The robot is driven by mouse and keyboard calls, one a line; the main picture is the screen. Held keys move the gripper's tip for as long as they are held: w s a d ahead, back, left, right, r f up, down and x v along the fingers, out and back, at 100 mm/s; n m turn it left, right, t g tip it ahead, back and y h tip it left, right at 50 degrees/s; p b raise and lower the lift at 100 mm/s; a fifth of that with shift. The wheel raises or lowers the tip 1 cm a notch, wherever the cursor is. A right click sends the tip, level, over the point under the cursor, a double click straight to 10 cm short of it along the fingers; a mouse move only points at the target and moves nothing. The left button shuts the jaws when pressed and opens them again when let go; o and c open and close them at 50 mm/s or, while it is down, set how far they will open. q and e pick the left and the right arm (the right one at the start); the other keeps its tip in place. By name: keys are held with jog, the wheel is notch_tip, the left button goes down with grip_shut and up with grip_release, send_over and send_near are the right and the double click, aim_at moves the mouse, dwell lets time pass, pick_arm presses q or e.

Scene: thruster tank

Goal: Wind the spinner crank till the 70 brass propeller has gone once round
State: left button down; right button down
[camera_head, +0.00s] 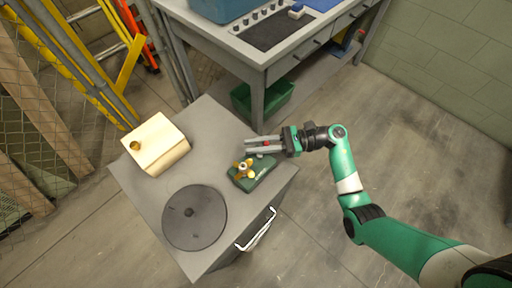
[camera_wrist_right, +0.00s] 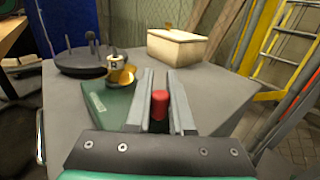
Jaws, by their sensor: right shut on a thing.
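The spinner is a green block (camera_head: 252,174) on the grey cart top, with a brass propeller (camera_head: 243,169) on its top. A small white hub sits at the propeller's middle. In the right wrist view the propeller (camera_wrist_right: 121,77) and green block (camera_wrist_right: 107,104) are left of the fingers. My right gripper (camera_head: 250,146) reaches in from the right, just behind the block. Its fingers are shut on a red crank knob (camera_wrist_right: 159,104), which also shows as a red spot in the head view (camera_head: 266,144). The crank arm is hidden. My left gripper is not in view.
A workbench (camera_head: 262,65) stands behind, with a green bin (camera_head: 275,97) beneath.

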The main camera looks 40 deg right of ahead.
jog(key=n+g+y+b, duration=0.1)
jog(key=b, duration=0.1)
jog(key=n+g+y+b, duration=0.1)
jog(key=g+b, duration=0.1)
jog(key=shift+w+a+f, duration=0.1)
jog(key=shift+a+f, duration=0.1)
jog(key=shift+f, duration=0.15)
jog(key=shift+r+n+g+b, duration=0.1)
jog(key=shift+n+g+b, duration=0.4)
jog(key=shift+n, duration=0.1)
jog(key=shift+a+r+n+g+y, duration=0.2)
jog(key=shift+n+g+y, duration=0.4)
jog(key=shift+g, duration=0.4)
jog(key=shift+a+n+g, duration=0.15)
jog(key=shift+n+g, duration=0.55)
jog(key=shift+g, duration=0.4)
jog(key=c, duration=0.8)
grip_release()
